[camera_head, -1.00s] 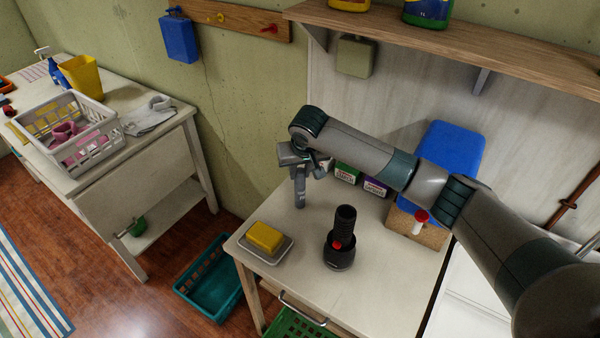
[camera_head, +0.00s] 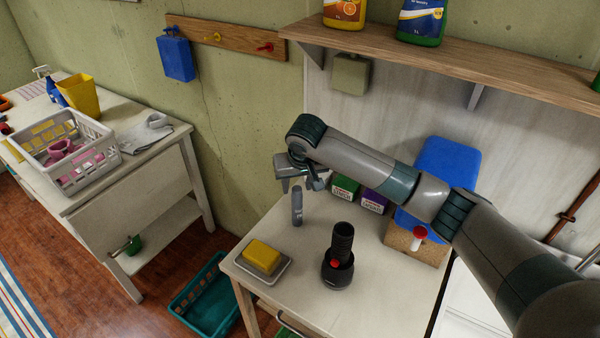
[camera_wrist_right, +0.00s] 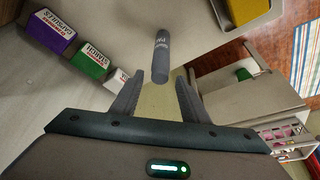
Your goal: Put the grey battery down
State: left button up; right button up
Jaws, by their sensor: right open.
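The grey battery (camera_head: 297,208) is a slim cylinder standing upright on the white worktable (camera_head: 390,290), behind the yellow sponge and the black flashlight. In the right wrist view the battery (camera_wrist_right: 162,58) lies beyond the fingertips, clear of both, with pale lettering on its side. My right gripper (camera_head: 312,183) is just above and behind the battery. In the wrist view its two fingers (camera_wrist_right: 160,92) are spread with nothing between them. My left gripper is out of view.
A black flashlight (camera_head: 340,258) and a yellow sponge (camera_head: 261,255) on a dish stand near the front. Green and purple boxes (camera_head: 345,187) stand close behind the gripper. A blue container (camera_head: 447,170) is at right. A wooden shelf (camera_head: 450,58) overhangs the back.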

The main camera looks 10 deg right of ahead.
jog(key=b+v, duration=0.2)
jog(key=v, duration=0.7)
dwell(0.4)
